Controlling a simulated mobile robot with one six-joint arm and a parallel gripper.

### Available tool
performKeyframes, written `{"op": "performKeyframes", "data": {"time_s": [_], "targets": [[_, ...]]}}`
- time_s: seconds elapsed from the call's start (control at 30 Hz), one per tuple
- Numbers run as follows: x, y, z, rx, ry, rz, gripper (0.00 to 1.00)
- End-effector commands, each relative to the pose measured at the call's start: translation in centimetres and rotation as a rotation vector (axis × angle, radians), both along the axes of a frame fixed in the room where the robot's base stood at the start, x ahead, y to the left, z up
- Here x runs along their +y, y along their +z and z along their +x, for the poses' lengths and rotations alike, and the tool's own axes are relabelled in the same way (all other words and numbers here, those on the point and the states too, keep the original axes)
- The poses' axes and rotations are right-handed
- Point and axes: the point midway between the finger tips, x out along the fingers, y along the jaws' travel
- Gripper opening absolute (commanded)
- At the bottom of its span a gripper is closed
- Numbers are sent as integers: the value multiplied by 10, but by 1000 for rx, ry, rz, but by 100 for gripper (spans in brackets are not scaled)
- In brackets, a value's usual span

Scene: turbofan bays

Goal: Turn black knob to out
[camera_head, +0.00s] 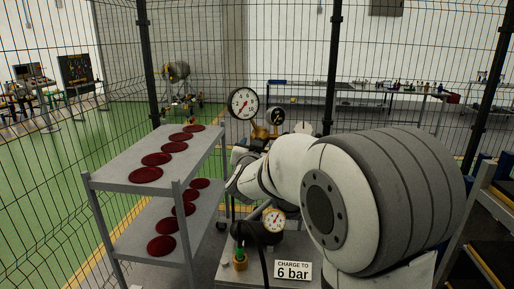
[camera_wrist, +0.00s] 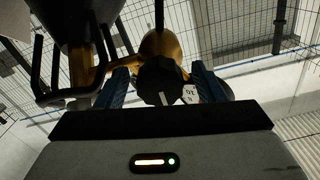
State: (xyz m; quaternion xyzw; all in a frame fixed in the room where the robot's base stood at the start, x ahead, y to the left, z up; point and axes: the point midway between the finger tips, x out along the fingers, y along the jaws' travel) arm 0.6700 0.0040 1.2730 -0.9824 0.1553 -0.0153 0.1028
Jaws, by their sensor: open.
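The black knob (camera_wrist: 160,77) shows in the wrist view, between the two blue fingers of my open gripper (camera_wrist: 160,74). A white pointer mark is on its lower edge. I cannot tell whether either finger touches it. A small white label (camera_wrist: 190,93) with dark characters, upside down and hard to read, is just right of the mark. Brass-coloured fittings (camera_wrist: 153,45) are behind the knob.
A grey shelf cart (camera_head: 105,180) with dark red discs stands left. A sign (camera_head: 293,271) reading "CHARGE TO 6 bar", another gauge (camera_head: 273,220) and a green-topped brass fitting (camera_head: 240,259) are at the front. A wire-mesh fence runs behind. In the wrist view, dark pipework (camera_wrist: 70,65) crowds the left.

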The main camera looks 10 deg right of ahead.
Motion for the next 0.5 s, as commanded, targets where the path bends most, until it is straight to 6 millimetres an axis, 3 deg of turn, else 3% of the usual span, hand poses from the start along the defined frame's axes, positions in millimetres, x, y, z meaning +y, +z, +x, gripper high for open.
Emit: {"op": "performKeyframes", "data": {"time_s": [0.27,0.5], "targets": [[2,1,-5,-2,1,0,63],[14,0,-40,-3,3,1,63]]}}
